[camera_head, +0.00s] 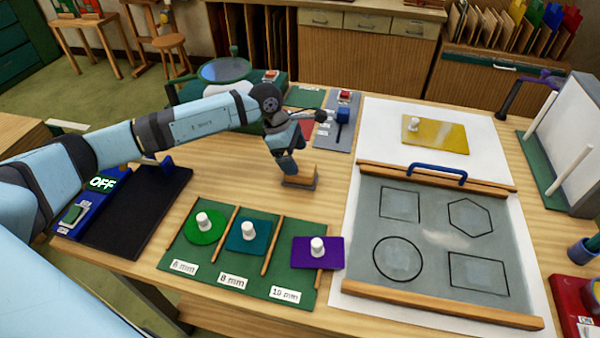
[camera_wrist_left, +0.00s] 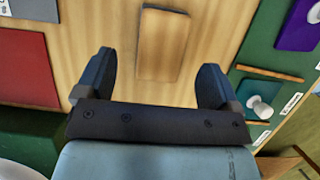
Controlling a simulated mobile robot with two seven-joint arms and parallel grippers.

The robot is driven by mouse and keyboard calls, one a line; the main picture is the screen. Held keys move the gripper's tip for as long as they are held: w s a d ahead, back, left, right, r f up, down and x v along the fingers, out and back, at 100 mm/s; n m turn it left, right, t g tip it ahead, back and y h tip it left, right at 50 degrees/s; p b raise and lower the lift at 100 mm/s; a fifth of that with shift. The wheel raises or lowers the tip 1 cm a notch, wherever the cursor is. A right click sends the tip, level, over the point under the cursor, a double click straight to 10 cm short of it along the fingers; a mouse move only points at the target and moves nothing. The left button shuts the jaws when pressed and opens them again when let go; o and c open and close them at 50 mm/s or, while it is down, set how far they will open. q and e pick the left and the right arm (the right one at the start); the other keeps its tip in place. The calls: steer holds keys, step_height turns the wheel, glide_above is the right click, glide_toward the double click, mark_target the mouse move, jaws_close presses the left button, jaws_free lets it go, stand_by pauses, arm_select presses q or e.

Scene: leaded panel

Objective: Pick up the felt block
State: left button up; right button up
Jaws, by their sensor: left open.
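The felt block (camera_head: 301,181) is a small brown block standing on the bare wood table in the middle of the head view. In the left wrist view the felt block (camera_wrist_left: 163,45) shows as a brown rectangle beyond and between the fingers. My left gripper (camera_head: 287,166) points down just above the block, its lower part close to the block's far side in the head view. In the left wrist view my left gripper (camera_wrist_left: 155,60) is open, with nothing held. Whether a finger touches the block cannot be told. My right gripper is in neither view.
A green rack (camera_head: 245,287) with knobbed green, teal and purple pieces lies in front. A grey panel (camera_head: 435,235) with drawn outlines and a blue handle (camera_head: 437,170) lies to the right. A grey plate (camera_head: 335,128) with a blue lever stands behind. Bare wood surrounds the block.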

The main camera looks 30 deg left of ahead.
mark_target(300, 167)
arm_select(q)
steer(key=p+x, duration=0.1)
steer(key=x, duration=0.3)
steer(key=shift+s+f, duration=0.1)
steer(key=shift+f, duration=0.25)
steer(key=c, duration=1)
steer(key=shift+c, duration=0.2)
steer(key=shift+r, duration=0.1)
step_height(300, 167, up, 20)
steer(key=b, duration=0.2)
steer(key=o, duration=0.4)
steer(key=shift+c, duration=1.4)
steer(key=shift+d, duration=0.15)
